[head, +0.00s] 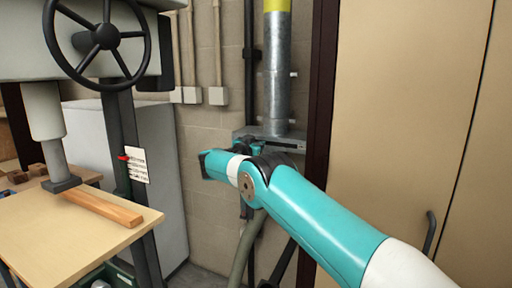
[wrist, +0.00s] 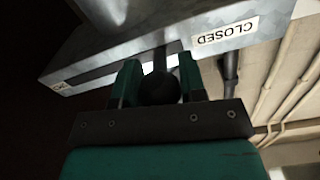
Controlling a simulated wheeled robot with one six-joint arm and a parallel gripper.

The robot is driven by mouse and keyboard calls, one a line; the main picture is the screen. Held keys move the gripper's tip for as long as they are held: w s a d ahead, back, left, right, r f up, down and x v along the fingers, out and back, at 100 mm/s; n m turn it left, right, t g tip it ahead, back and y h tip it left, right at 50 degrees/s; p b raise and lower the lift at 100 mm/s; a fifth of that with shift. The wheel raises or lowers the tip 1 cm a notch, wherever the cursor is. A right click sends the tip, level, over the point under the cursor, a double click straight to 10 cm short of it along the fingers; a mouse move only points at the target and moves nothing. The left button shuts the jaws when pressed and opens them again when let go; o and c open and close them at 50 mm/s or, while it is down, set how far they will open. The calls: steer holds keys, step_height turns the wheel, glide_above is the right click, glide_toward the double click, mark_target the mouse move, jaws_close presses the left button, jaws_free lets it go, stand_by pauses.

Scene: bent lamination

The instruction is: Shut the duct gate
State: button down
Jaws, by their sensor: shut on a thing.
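The duct gate (head: 290,142) is a flat grey metal housing under the round galvanised duct (head: 276,70), against the block wall. My gripper (wrist: 157,78) is shut on a dark round knob (wrist: 158,90) at the slot in the housing. In the head view my own arm hides most of the gripper and the knob.
A machine with a black handwheel (head: 105,36) and a wooden table (head: 70,240) stands at the left, with a wooden strip (head: 100,207) on it. A tan cabinet (head: 410,110) fills the right. A flexible hose (head: 245,250) hangs below the gate.

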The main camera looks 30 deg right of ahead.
steer(key=c, duration=0.7)
jaws_free()
steer(key=shift+w+a, duration=0.25)
steer(key=shift+a, duration=0.1)
steer(key=shift+s+d, duration=0.1)
steer(key=shift+d, duration=0.1)
steer(key=b+v, duration=0.5)
steer(key=v, duration=1.2)
steer(key=shift+s, duration=0.2)
steer(key=shift+a, duration=0.15)
steer(key=shift+r, duration=0.1)
